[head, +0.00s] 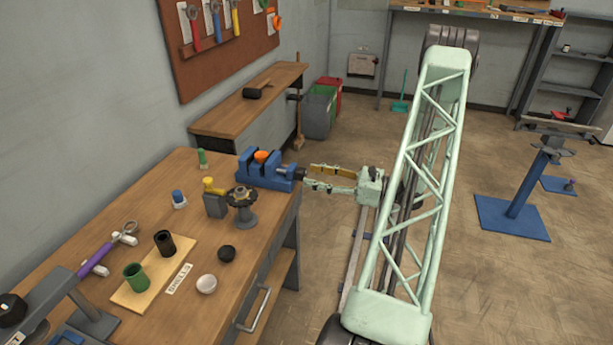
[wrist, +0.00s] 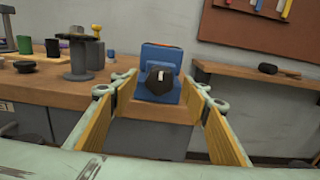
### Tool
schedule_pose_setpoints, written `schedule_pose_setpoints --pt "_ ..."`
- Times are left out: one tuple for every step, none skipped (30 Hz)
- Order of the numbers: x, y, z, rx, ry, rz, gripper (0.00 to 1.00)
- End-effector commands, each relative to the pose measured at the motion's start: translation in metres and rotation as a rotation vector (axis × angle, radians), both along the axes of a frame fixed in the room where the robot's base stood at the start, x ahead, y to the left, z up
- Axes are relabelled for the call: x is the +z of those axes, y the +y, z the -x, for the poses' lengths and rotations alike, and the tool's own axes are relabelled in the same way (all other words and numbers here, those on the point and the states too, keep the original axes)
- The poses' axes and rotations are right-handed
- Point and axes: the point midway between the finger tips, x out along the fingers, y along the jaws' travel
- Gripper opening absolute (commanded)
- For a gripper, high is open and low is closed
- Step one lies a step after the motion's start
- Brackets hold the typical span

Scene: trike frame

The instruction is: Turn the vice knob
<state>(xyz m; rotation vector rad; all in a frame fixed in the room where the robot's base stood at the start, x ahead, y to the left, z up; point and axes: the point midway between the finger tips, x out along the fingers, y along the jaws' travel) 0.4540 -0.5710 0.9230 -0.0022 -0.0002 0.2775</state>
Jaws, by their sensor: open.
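The blue vice (head: 262,172) is mounted at the right edge of the wooden workbench, with an orange thing in its jaws. Its dark knob (wrist: 159,80) faces me in the wrist view, with a small light mark on its front. In the head view the knob end (head: 297,173) points right, toward my gripper. My gripper (head: 308,178) is open and empty, its yellow-padded fingers pointing at the vice. In the wrist view the fingers (wrist: 163,93) are spread to either side of the knob, with visible gaps on both sides. I cannot tell whether the fingertips reach past the knob's front.
The workbench (head: 100,207) holds a dark round stand (head: 242,205), a grey block with a yellow knob (head: 214,198), cups on a board and a purple-handled tool.

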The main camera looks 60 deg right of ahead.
Motion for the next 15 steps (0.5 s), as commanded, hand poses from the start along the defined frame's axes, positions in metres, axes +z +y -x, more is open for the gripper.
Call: schedule_pose_setpoints --pt "0.0 0.002 -0.005 0.001 0.0 0.0 0.42" --pt "0.0 0.003 -0.008 0.001 0.0 0.0 0.42" --pt "0.0 0.004 -0.012 0.001 0.0 0.0 0.42" --pt "0.0 0.004 -0.014 0.001 0.0 0.0 0.42" --pt "0.0 0.005 -0.016 0.001 0.0 0.0 0.42" --pt "0.0 0.006 -0.019 0.001 0.0 0.0 0.42" --pt "0.0 0.006 -0.021 0.001 0.0 0.0 0.42" --pt "0.0 0.007 -0.022 0.001 0.0 0.0 0.42" --pt "0.0 0.007 -0.024 0.0 0.0 0.0 0.42" --pt "0.0 0.007 -0.026 0.0 0.0 0.0 0.42" --pt "0.0 0.008 -0.027 0.0 0.0 0.0 0.42" --pt "0.0 0.008 -0.028 0.0 0.0 0.0 0.42" --pt "0.0 0.008 -0.029 0.0 0.0 0.0 0.42" --pt "0.0 0.008 -0.029 0.0 0.0 0.0 0.42" --pt "0.0 0.008 -0.029 0.0 0.0 0.0 0.42"
